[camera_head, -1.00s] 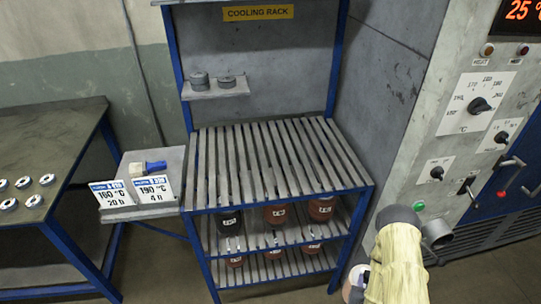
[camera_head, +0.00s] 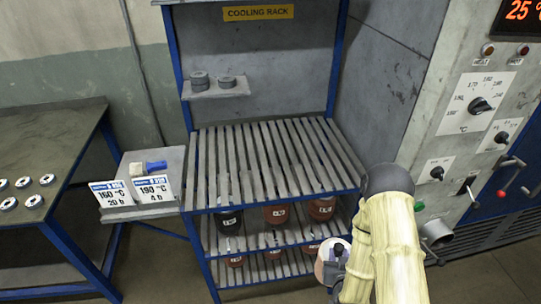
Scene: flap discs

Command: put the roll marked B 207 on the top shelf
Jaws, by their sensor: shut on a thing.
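My gripper (camera_head: 336,262) is low at the right of the cooling rack, in front of its right post, partly hidden behind my arm. It is shut on a roll (camera_head: 326,272), of which a pale round face and a little of the side show; no marking can be read on it. The rack's top slatted shelf (camera_head: 275,155) is bare. Below it, a black roll (camera_head: 230,222) and red-brown rolls (camera_head: 276,214) (camera_head: 321,208) with white labels stand on the middle shelf. Their labels are too small to read.
More red-brown rolls (camera_head: 272,254) are on the bottom shelf. A small wall shelf (camera_head: 215,91) above the rack holds two grey pieces. Temperature cards (camera_head: 153,190) and a brush (camera_head: 148,167) are on a side stand. An oven panel (camera_head: 470,130) is at the right.

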